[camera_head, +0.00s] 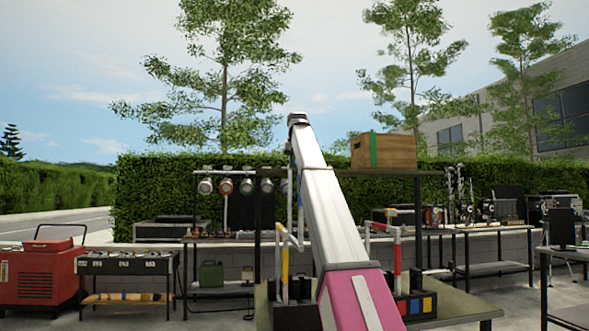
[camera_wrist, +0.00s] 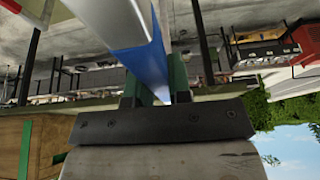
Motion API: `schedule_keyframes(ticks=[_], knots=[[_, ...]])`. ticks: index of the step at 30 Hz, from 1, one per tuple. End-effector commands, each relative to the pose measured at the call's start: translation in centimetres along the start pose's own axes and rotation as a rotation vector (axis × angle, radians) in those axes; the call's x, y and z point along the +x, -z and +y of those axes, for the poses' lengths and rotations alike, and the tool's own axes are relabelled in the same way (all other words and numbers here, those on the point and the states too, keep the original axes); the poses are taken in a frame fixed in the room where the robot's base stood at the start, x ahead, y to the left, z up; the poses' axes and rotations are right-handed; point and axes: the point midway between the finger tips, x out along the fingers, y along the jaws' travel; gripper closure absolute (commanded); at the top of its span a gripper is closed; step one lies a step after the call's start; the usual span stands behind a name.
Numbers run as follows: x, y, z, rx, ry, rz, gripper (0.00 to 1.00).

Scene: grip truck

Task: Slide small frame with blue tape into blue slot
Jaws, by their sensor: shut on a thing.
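My gripper (camera_wrist: 155,88) shows in the wrist view, with its dark green fingers shut on a pale frame bar wrapped in blue tape (camera_wrist: 141,58). The bar runs up and away between the fingers. The rest of this frame is outside the view or hidden. In the head view my arm hides the gripper. A dark slotted holder (camera_head: 415,304) with red, blue and yellow squares stands on the table, right of my arm. The blue square (camera_head: 414,305) is in the middle. I cannot see the held frame touching any slot.
A frame with yellow tape (camera_head: 285,262) and one with red tape (camera_head: 398,258) stand upright on the table (camera_head: 462,309). A wooden box (camera_head: 396,153) with a green strap sits on the shelf above. Lamps (camera_head: 247,186) hang behind.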

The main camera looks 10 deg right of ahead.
Motion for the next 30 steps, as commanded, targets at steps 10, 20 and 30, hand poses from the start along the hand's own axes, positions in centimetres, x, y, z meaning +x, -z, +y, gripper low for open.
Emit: schedule_keyframes(ticks=[10,20,30], knots=[[-1.6,0.8,0.0,0.0,0.0,0.0,1.0],[-2.7,1.2,0.0,0.0,0.0,0.0,1.0],[-2.7,1.1,0.0,0.0,0.0,0.0,1.0]])
